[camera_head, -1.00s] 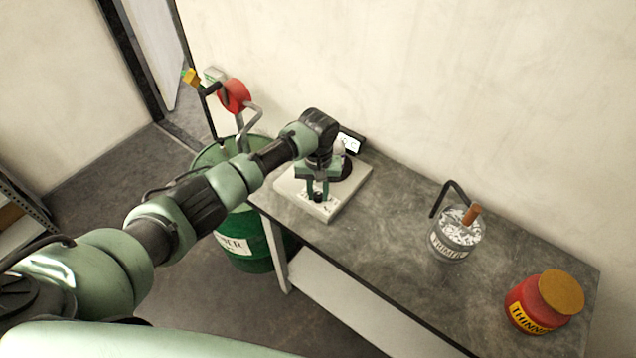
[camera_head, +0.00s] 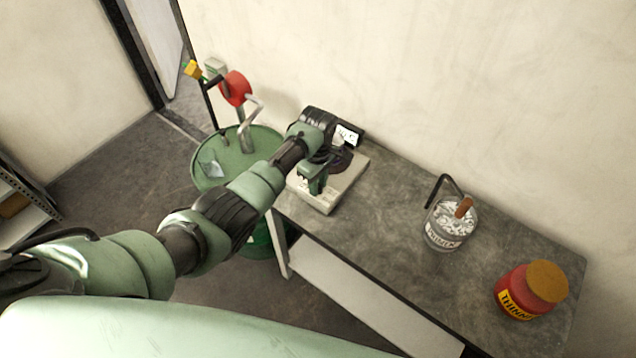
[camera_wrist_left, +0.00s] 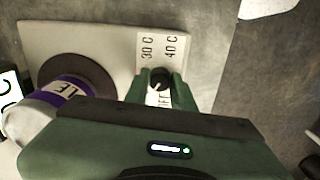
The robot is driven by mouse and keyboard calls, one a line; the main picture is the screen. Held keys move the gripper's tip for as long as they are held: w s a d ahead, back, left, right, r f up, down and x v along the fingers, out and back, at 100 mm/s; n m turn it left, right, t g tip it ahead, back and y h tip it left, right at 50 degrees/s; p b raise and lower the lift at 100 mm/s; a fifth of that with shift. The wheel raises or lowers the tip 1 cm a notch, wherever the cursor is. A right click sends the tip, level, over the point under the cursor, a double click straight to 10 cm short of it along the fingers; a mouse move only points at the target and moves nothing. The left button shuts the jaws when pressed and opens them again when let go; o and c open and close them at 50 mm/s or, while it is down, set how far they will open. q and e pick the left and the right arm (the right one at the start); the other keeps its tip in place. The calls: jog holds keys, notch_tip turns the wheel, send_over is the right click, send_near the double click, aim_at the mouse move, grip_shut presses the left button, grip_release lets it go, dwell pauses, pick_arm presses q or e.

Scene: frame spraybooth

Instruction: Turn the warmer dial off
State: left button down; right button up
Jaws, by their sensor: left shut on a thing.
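The warmer (camera_head: 345,190) is a flat pale box on the far left end of the grey bench. Its black dial (camera_wrist_left: 159,80) has a white pointer line and shows in the left wrist view between my fingertips. Labels "30 C" and "40 C" lie beyond the dial, and a partly hidden label that seems to read "OFF" lies on the near side. The pointer slants toward the near left in that view. My left gripper (camera_head: 312,189) is shut on the dial from above. In the head view the dial is hidden by the gripper. My right gripper is not in view.
A dark round plate (camera_wrist_left: 76,74) on the warmer bears a pale bottle with a purple band (camera_wrist_left: 52,98). A small display (camera_head: 347,136) stands behind. A green drum (camera_head: 240,160) stands left.

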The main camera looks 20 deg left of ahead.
pick_arm(q)
jog(key=n, duration=0.4)
jog(key=shift+w+r+n, duration=0.1)
jog(key=shift+n, duration=2.8)
jog(key=c, duration=1.3)
grip_release()
jog(key=shift+o, duration=0.6)
notch_tip(320, 180, up, 6)
jog(key=shift+r+b, duration=0.2)
jog(key=shift+b, duration=0.6)
jog(key=shift+a+r, duration=0.1)
jog(key=shift+r, duration=0.6)
